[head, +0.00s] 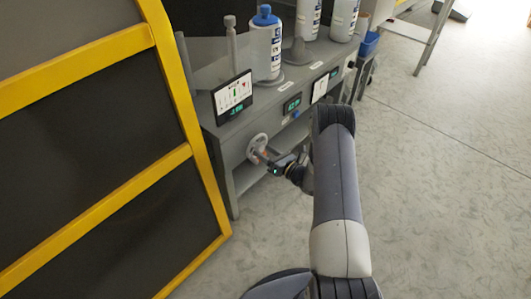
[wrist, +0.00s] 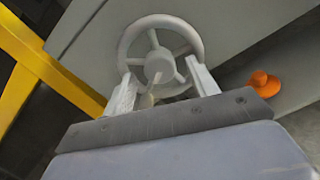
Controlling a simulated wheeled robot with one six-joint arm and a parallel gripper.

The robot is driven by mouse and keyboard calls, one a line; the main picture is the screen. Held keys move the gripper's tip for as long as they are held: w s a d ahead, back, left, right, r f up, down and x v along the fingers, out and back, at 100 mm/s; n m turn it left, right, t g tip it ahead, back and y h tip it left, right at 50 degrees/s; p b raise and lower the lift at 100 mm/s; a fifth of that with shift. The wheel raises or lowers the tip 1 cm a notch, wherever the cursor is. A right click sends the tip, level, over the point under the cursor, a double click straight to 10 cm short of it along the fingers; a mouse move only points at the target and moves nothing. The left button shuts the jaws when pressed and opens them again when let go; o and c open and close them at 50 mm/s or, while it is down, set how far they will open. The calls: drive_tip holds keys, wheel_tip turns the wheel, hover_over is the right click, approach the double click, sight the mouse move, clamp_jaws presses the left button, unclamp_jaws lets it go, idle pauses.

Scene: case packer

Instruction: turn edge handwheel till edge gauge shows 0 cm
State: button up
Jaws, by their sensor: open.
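A pale grey spoked handwheel (head: 257,147) sits on the front of the grey machine in the head view. It fills the upper middle of the wrist view (wrist: 160,66), its rim and hub clear. My gripper (wrist: 162,80) is open. Its two pale fingers point at the wheel's lower part, one on each side of the hub, and overlap the rim in the picture; I cannot tell whether they touch it. My gripper (head: 272,160) is at the wheel in the head view too. A small dark display with green digits (head: 292,104) is on the machine front; its reading is too small to make out.
A tilted screen (head: 233,97) stands on the machine's left end. Bottles (head: 266,45) stand on top. A yellow-framed dark panel (head: 110,150) is close on the left. An orange knob (wrist: 263,83) is right of the wheel. The floor at right is clear.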

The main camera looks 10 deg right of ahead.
drive_tip(key=shift+w, duration=0.1)
drive_tip(key=shift+c, duration=0.4)
drive_tip(key=c, duration=0.9)
drive_tip(key=shift+f+n+b, duration=0.1)
drive_tip(key=shift+n+b, duration=0.3)
drive_tip(key=shift+b, duration=0.05)
drive_tip(key=n+b, duration=0.2)
drive_tip(key=b, duration=0.1)
drive_tip(key=shift+f+n, duration=0.15)
drive_tip(key=shift+n, duration=0.25)
drive_tip(key=n+b, duration=0.5)
drive_tip(key=b, duration=0.1)
drive_tip(key=shift+b, duration=0.35)
drive_tip(key=n+b, duration=0.5)
drive_tip(key=b, duration=0.2)
drive_tip(key=shift+n, duration=0.4)
drive_tip(key=n+b, duration=0.3)
drive_tip(key=b, duration=0.1)
drive_tip(key=shift+r+n, duration=0.2)
drive_tip(key=shift+n, duration=0.2)
